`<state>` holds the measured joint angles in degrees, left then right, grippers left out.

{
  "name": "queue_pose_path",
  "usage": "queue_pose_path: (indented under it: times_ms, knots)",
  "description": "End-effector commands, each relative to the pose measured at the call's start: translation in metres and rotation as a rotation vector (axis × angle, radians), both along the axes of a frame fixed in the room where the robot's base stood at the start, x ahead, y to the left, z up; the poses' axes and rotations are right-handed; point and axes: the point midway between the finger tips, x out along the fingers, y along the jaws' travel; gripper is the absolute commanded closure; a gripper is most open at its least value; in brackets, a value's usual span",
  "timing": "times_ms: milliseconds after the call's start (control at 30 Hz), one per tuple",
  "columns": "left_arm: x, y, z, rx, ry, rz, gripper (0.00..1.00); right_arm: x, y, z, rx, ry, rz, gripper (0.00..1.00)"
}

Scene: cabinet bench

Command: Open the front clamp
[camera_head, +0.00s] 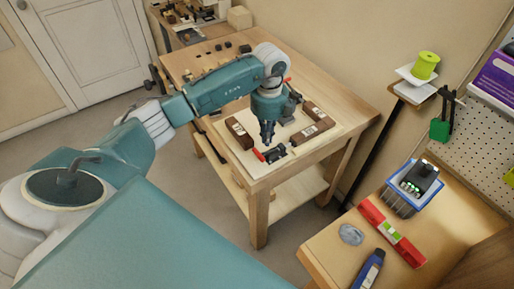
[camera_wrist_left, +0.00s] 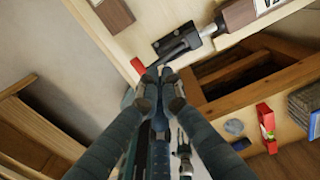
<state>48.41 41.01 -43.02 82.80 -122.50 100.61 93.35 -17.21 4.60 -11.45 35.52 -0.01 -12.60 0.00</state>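The front clamp (camera_head: 275,153) is a small dark toggle clamp with a red-tipped handle (camera_head: 258,155), near the front edge of a light board on the wooden bench. In the left wrist view the clamp (camera_wrist_left: 180,44) has its dark lever lying low towards the red tip (camera_wrist_left: 138,66). My left gripper (camera_head: 267,142) points down just above and behind the clamp. In the left wrist view its fingertips (camera_wrist_left: 159,73) are close together, just beside the red tip, with nothing visibly held. Contact with the handle cannot be told. My right gripper is not in view.
Brown wooden blocks lie left (camera_head: 239,133) and right (camera_head: 312,132) of the clamp on the board (camera_head: 258,168). Another red tip (camera_head: 289,80) shows behind my gripper. A side bench (camera_head: 345,262) at right holds a red level (camera_head: 392,232) and a blue bottle (camera_head: 369,270).

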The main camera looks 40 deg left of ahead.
Motion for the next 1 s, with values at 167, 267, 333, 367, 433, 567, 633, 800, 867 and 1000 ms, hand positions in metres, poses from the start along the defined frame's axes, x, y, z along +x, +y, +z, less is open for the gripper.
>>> queue_pose_path:
  times_ms: [167, 267, 333, 367, 433, 567, 633, 800, 867, 1000]
  knots:
    - [0.0, 0.0, -0.001, 0.0, 0.001, 0.0, 1.0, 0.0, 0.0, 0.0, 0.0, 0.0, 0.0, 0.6]
    - [0.001, 0.0, 0.001, 0.0, 0.0, 0.0, 1.0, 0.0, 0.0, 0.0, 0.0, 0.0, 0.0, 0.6]
    - [0.003, -0.001, 0.003, 0.0, -0.001, 0.0, 1.0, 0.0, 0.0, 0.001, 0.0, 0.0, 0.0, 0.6]
    - [0.004, -0.002, 0.004, 0.0, -0.001, 0.0, 1.0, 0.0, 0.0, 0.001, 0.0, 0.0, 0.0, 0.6]
    - [0.007, -0.003, 0.006, 0.0, 0.0, 0.001, 1.0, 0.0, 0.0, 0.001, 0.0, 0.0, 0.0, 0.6]
    - [0.011, -0.004, 0.008, 0.001, 0.001, 0.0, 1.0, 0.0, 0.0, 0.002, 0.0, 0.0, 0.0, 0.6]
    - [0.011, -0.004, 0.008, 0.001, 0.001, 0.0, 1.0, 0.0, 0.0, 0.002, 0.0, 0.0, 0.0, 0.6]
    - [0.01, -0.004, 0.008, 0.0, 0.001, 0.0, 1.0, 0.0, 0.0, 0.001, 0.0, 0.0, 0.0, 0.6]
    - [0.011, -0.004, 0.008, 0.0, 0.001, 0.0, 1.0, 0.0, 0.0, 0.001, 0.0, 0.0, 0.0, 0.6]
    - [0.016, -0.007, 0.01, 0.0, 0.001, 0.0, 1.0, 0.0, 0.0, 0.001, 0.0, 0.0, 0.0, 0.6]
